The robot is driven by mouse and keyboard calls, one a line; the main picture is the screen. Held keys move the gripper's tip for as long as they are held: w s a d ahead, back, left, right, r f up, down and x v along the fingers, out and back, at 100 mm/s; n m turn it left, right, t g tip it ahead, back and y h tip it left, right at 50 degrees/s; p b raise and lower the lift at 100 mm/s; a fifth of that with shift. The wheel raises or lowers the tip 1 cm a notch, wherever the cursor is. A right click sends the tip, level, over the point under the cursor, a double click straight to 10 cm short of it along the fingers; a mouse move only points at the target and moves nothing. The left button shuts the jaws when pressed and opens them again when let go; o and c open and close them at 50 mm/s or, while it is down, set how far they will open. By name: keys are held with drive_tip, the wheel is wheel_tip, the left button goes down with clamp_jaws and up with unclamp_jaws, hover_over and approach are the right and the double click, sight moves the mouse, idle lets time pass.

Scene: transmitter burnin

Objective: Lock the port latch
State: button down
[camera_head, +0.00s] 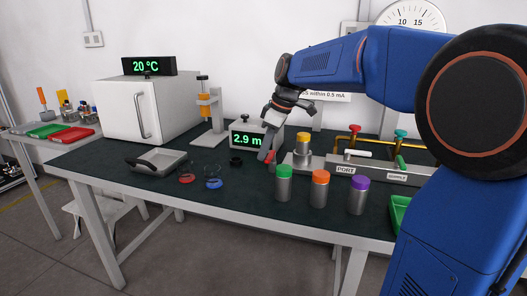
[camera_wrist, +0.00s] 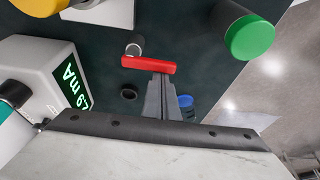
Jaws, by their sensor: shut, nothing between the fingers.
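The port latch shows as a red bar handle (camera_wrist: 148,65) in the wrist view, beside a small grey round post (camera_wrist: 134,45). In the head view its red part (camera_head: 270,157) shows at the left end of the metal port block (camera_head: 325,167), partly hidden by my gripper. My gripper (camera_head: 263,157) points down there. In the wrist view my gripper (camera_wrist: 160,80) is shut and empty, its fingertips right at the red bar's near side; I cannot tell whether they touch. A yellow-capped transmitter (camera_head: 303,144) stands upright on the port block.
Green (camera_head: 284,182), orange (camera_head: 320,185) and purple (camera_head: 358,194) capped transmitters stand in front of the block. The meter box reading 2.9 m (camera_head: 246,139) is close behind my gripper. Rings, a tray (camera_head: 160,161) and a white oven (camera_head: 140,110) are to the left.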

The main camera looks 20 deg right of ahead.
drive_tip(key=n, duration=0.2)
drive_tip(key=s+d+n+g, duration=0.1)
drive_tip(key=n, duration=0.1)
drive_tip(key=shift+d, duration=0.2)
drive_tip(key=n, duration=0.2)
drive_tip(key=d+n+g, duration=0.2)
drive_tip(key=n, duration=0.1)
drive_tip(key=shift+s+d+n+y, duration=0.15)
drive_tip(key=shift+s+n+y, duration=0.15)
drive_tip(key=shift+s, duration=0.1)
drive_tip(key=d+n, duration=0.1)
drive_tip(key=n, duration=0.1)
drive_tip(key=d+n+g, duration=0.1)
drive_tip(key=n, duration=0.1)
drive_tip(key=shift+w, duration=0.1)
drive_tip(key=shift+w+d, duration=0.35)
drive_tip(key=shift+d, duration=0.35)
drive_tip(key=shift+w+d, duration=0.1)
drive_tip(key=shift+w, duration=0.05)
